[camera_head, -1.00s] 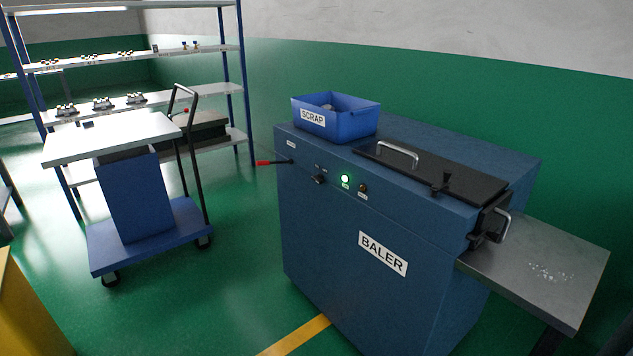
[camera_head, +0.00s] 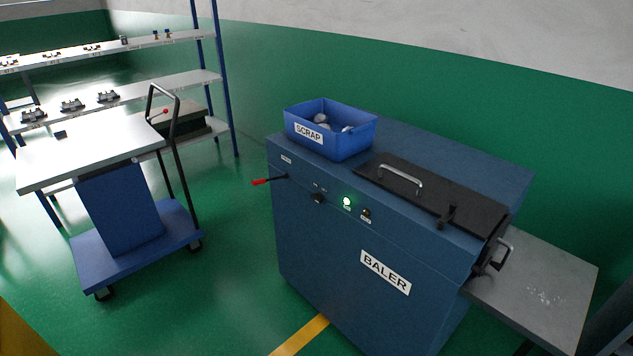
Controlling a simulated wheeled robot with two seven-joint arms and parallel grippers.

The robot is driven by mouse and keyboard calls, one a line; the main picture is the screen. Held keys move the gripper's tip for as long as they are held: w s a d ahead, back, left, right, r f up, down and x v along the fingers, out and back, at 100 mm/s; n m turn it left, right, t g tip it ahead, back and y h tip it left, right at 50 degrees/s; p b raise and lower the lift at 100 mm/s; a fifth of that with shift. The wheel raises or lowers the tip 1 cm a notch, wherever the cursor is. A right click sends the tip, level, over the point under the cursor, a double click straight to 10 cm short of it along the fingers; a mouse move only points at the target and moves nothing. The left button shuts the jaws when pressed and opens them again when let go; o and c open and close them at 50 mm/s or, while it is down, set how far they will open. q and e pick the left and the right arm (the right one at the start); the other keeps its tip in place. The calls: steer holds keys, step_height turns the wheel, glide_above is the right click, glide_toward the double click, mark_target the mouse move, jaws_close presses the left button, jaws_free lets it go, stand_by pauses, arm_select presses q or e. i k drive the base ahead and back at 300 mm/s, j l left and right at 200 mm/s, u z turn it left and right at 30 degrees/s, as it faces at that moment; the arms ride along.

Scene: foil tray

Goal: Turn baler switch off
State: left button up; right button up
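The blue baler (camera_head: 350,270) stands right of centre in the head view, with a white BALER label on its front. Its black rotary switch (camera_head: 318,198) sits on the upper front panel; its exact setting is too small to read. A green lamp (camera_head: 347,202) right of the switch is lit, and a dark amber lamp (camera_head: 366,213) beside it looks unlit. A lever with a red grip (camera_head: 262,182) sticks out at the panel's left. Neither of my grippers is in view.
A blue SCRAP bin (camera_head: 350,142) and a closed black lid (camera_head: 440,195) with a handle are on top. A grey side table (camera_head: 560,300) adjoins the right. A blue cart (camera_head: 130,250) and shelves (camera_head: 140,90) stand left. Green floor is open between cart and baler.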

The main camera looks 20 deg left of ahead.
mark_target(318, 196)
steer(key=i+j+z, duration=0.1)
steer(key=j, duration=0.2)
steer(key=i+j+z, duration=0.1)
steer(key=j, duration=0.25)
steer(key=i+j+z, duration=0.1)
steer(key=i+j, duration=0.15)
steer(key=i+j+z, duration=0.1)
steer(key=j, duration=0.35)
steer(key=i+j+z, duration=0.1)
steer(key=j, duration=0.25)
steer(key=i+j+z, duration=0.1)
steer(key=j, duration=0.3)
